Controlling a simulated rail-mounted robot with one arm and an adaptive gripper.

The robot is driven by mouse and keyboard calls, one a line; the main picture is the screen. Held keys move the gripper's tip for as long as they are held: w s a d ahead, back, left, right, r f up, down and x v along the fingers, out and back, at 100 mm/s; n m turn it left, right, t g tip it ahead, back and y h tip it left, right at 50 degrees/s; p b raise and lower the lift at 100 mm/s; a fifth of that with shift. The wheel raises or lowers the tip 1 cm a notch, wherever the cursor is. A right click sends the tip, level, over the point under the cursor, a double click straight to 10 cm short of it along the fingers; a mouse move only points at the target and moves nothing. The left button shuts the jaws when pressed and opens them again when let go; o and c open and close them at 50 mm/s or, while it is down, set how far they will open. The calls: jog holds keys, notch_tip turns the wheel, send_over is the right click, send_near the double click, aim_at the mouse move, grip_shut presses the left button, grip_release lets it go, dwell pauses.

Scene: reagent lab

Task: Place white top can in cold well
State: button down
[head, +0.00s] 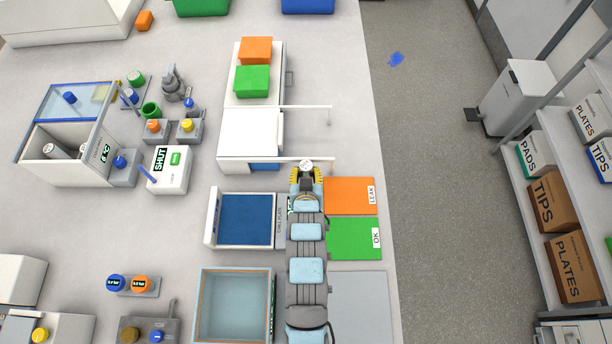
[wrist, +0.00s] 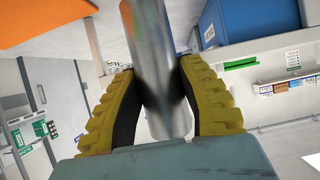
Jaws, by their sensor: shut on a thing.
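A silver metal can (wrist: 152,70) stands between the yellow fingers of my gripper (wrist: 165,105), which press on it from both sides. In the head view its white top (head: 306,165) shows at the tip of my gripper (head: 306,178), near the front end of the white bench unit. An open-topped white box (head: 62,165) at the left has a clear, blue-edged cover and a can with a pale top inside. A blue-floored white tray (head: 245,220) lies left of my arm.
A white bench unit (head: 250,140) with thin rods reaching right stands beyond my gripper. Orange (head: 350,195) and green (head: 352,238) mats lie right of my arm. A white box with a SHUT sign (head: 170,170) stands among small coloured-cap fixtures.

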jog(key=shift+s+f, duration=0.1)
jog(key=shift+f, duration=1.1)
jog(key=shift+f, duration=0.2)
jog(key=c, duration=0.7)
grip_release()
jog(key=shift+r, duration=0.25)
jog(key=shift+s+r, duration=0.1)
jog(key=shift+s, duration=0.45)
jog(key=b+v, duration=0.1)
jog(key=v, duration=0.9)
jog(key=shift+s+a+r+b, duration=0.1)
jog(key=shift+s+r+b, duration=0.2)
jog(key=shift+s, duration=0.05)
jog(key=shift+c, duration=0.5)
